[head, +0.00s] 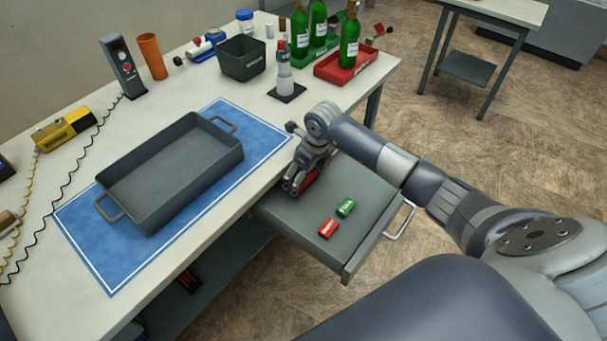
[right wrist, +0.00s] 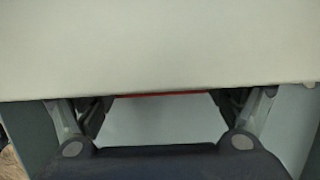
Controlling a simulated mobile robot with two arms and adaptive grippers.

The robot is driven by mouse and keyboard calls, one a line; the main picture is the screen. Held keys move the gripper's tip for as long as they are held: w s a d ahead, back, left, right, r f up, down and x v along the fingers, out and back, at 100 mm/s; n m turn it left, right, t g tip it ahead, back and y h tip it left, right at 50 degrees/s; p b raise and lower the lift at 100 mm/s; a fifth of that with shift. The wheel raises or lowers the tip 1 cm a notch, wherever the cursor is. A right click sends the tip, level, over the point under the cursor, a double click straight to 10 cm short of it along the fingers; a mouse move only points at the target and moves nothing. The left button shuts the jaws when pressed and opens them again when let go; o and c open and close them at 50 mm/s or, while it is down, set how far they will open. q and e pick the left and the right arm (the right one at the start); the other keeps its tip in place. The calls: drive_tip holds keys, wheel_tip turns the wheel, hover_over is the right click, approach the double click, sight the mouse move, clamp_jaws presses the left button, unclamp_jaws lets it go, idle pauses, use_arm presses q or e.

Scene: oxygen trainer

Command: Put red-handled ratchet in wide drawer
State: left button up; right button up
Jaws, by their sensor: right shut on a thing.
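The wide drawer (head: 296,217) is pulled out from under the table, with its handle (head: 400,222) at the right. My right gripper (head: 296,187) is over the drawer's inner end, close to the table edge. It is shut on the red-handled ratchet, whose red part (head: 310,181) shows beside the fingers. In the right wrist view a thin red strip of the ratchet (right wrist: 165,94) shows between the fingers; the pale table top hides the rest. I cannot tell whether the ratchet touches the drawer floor. My left gripper is out of view.
A grey tray (head: 135,213) stands on a blue mat (head: 255,125). Bottles, a dark bin (head: 241,65) and a red tray (head: 345,68) stand farther back. The drawer's front part has free room.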

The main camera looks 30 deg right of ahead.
drive_tip(key=o, duration=1.2)
drive_tip(key=shift+f, duration=0.1)
drive_tip(key=shift+r, duration=0.45)
drive_tip(key=v, duration=1.1)
drive_tip(key=shift+s+r, duration=0.1)
drive_tip(key=shift+r, duration=0.1)
drive_tip(key=shift+f, duration=0.1)
